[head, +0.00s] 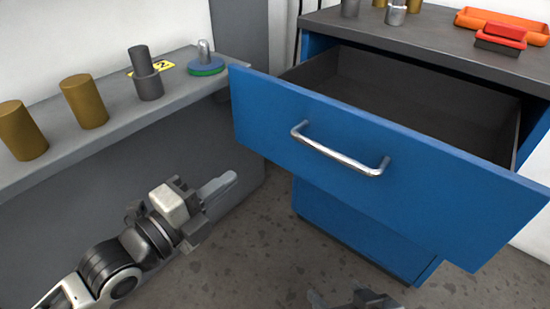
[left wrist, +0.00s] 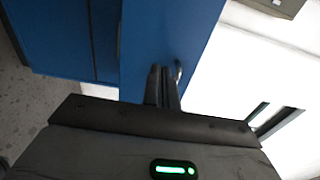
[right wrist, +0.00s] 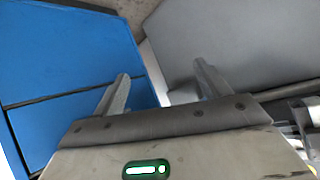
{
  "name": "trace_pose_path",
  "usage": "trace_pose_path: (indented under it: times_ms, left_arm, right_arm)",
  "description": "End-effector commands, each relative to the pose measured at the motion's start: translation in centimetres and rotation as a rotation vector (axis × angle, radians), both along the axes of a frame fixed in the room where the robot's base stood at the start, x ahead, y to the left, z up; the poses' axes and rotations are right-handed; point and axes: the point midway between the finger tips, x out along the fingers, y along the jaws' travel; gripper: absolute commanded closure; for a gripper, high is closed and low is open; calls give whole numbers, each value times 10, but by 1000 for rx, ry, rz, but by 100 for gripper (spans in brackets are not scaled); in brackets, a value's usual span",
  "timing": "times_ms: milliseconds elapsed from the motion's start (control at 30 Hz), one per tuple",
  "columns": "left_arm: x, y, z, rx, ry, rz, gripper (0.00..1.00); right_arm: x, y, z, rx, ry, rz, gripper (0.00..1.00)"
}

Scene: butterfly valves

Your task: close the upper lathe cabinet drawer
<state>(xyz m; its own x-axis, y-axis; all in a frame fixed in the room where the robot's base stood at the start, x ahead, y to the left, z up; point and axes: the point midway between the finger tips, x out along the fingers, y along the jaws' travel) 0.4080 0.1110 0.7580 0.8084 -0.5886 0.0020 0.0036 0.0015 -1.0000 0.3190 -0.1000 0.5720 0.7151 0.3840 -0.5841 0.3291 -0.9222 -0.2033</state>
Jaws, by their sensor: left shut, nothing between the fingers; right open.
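The upper drawer (head: 390,175) of the blue cabinet is pulled far out, and its dark empty inside shows in the head view. A silver bar handle (head: 340,157) is on its front. My left gripper (head: 230,179) is shut and empty, left of the drawer front and below it in the picture. In the left wrist view its closed fingers (left wrist: 162,72) point toward the blue front, with the handle (left wrist: 178,70) just beside the tips in the picture. My right gripper (head: 338,294) is at the bottom edge of the head view, mostly cut off. The right wrist view shows its fingers (right wrist: 163,80) apart and empty.
Orange and red trays (head: 500,30) and metal parts stand on the cabinet top (head: 430,35). Speckled floor (head: 250,255) is open below the drawer.

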Motion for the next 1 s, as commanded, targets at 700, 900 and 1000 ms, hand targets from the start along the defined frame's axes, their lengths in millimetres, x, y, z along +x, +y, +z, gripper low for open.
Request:
trace_pose_path:
  times_ms: [700, 900, 1000]
  left_arm:
    - [102, -74, 0, -3, 4, 1, 100]
    - [108, -79, 1, -1, 3, 1, 100]
    - [109, -79, 1, -1, 3, 1, 100]
  right_arm:
    - [3, 4, 8, 28, -72, 4, 25]
    - [4, 5, 11, 32, -84, 4, 25]
    - [4, 5, 12, 34, -88, 4, 25]
